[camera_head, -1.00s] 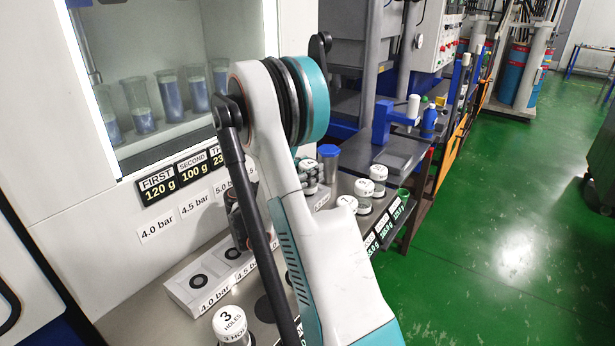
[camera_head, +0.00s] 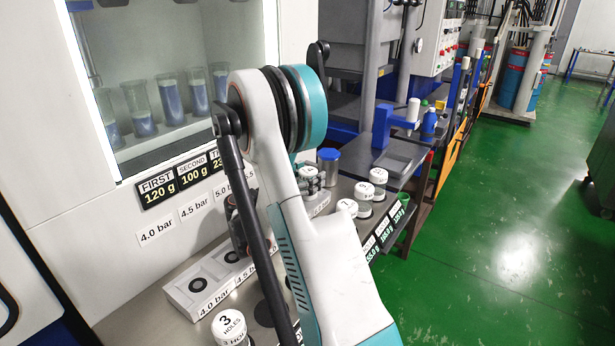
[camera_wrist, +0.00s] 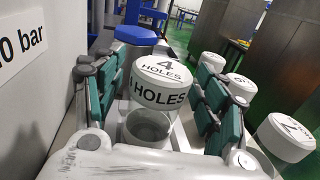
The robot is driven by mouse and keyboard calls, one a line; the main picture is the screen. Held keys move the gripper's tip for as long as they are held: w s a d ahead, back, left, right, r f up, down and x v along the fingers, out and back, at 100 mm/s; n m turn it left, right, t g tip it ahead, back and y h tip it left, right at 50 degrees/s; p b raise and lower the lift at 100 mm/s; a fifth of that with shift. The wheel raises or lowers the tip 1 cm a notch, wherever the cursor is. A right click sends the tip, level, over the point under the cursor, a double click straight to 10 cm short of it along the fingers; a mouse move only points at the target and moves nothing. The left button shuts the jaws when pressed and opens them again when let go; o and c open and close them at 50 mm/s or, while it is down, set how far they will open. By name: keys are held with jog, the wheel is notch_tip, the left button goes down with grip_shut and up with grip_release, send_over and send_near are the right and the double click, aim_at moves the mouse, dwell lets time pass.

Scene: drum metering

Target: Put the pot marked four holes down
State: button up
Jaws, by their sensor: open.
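The pot marked 4 HOLES (camera_wrist: 160,92) has a white lid with black print above a clear body. In the wrist view it stands upright between the two fingers of my gripper (camera_wrist: 158,78), lid up. The fingers are open, one on each side of it. In the head view, a white lid (camera_head: 308,172) that seems to be this pot shows just right of my arm. My gripper is mostly hidden behind my arm there.
A pot marked 3 HOLES (camera_head: 230,326) stands at the front left, near a white block with dark round spots (camera_head: 197,286). Several white-lidded pots (camera_head: 364,190) stand to the right. A blue-lidded jar (camera_head: 328,166) stands just behind. The white cabinet (camera_head: 90,215) rises on the left.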

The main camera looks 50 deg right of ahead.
jog(key=a+p, duration=0.1)
jog(key=a, duration=0.7)
jog(key=w+a+p, duration=0.1)
jog(key=a, duration=0.3)
jog(key=shift+p, duration=0.3)
jog(key=shift+w+a+r+m+t+y, duration=0.15)
jog(key=shift+a+r+m+t+y, duration=0.15)
jog(key=shift+r+t+y, duration=0.25)
jog(key=s+a+r+m+t+y, duration=0.1)
jog(key=s+a+m+y, duration=0.4)
jog(key=a, duration=0.5)
jog(key=s+a+r+m+t+y, duration=0.2)
jog(key=s+a+m+t+y, duration=0.2)
jog(key=a, duration=0.7)
jog(key=s+a+r+m+t+y, duration=0.2)
jog(key=s+a+m+y, duration=0.5)
jog(key=a, duration=0.3)
jog(key=shift+s+a+r+t+y, duration=0.25)
jog(key=shift+s+a+t+y, duration=0.15)
jog(key=shift+s, duration=0.35)
